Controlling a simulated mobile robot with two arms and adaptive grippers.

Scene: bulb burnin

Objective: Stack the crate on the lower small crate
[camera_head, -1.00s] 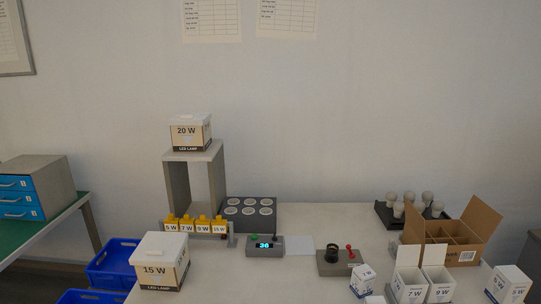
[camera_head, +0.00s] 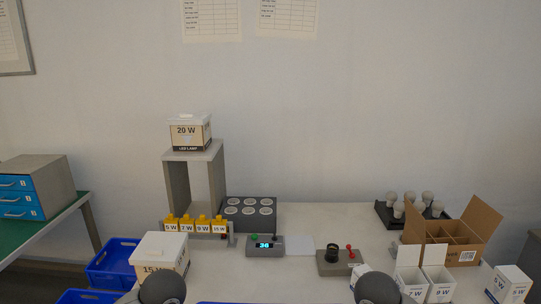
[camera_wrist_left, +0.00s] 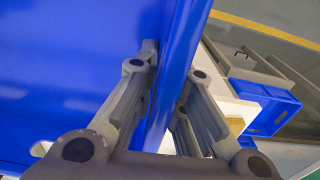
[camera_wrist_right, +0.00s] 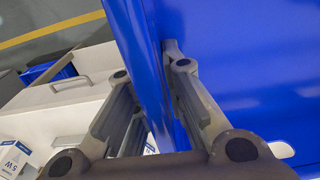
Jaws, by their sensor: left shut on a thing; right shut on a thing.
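A blue crate is held between my two grippers. Its wall fills much of the left wrist view (camera_wrist_left: 70,70) and of the right wrist view (camera_wrist_right: 235,60), and a thin blue strip of it shows at the bottom of the head view (camera_head: 235,302). My left gripper (camera_wrist_left: 165,70) is shut on one wall, and my right gripper (camera_wrist_right: 155,75) is shut on another. Two blue crates sit low at the left of the table, one farther (camera_head: 112,264) and one nearer (camera_head: 88,297), cut off by the frame. I cannot tell which is the lower small crate.
The white table holds a 15 W box (camera_head: 160,252) at its left edge, a display unit (camera_head: 265,246), a cardboard box (camera_head: 460,232) and several white cartons. A green-topped bench (camera_head: 55,228) with a drawer cabinet (camera_head: 35,188) stands at the far left.

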